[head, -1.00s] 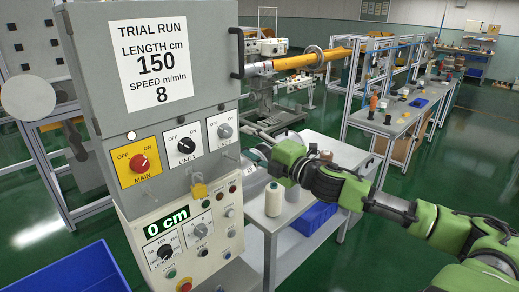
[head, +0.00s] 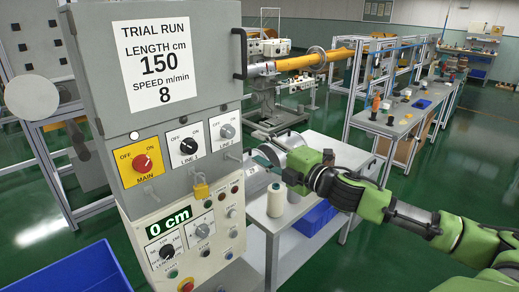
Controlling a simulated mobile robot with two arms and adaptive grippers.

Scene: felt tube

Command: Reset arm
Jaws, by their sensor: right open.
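My right arm comes in from the right. The cabinet carries the red MAIN switch (head: 142,163) on a yellow plate, the LINE 1 switch (head: 188,146) and the LINE 2 switch (head: 227,131). Below, a display (head: 168,220) reads 0 cm over several dials. My left gripper is not in view.
A yellow padlock (head: 201,190) hangs on the cabinet. A blue bin (head: 80,272) is at lower left. Green floor (head: 400,240) is open to the right.

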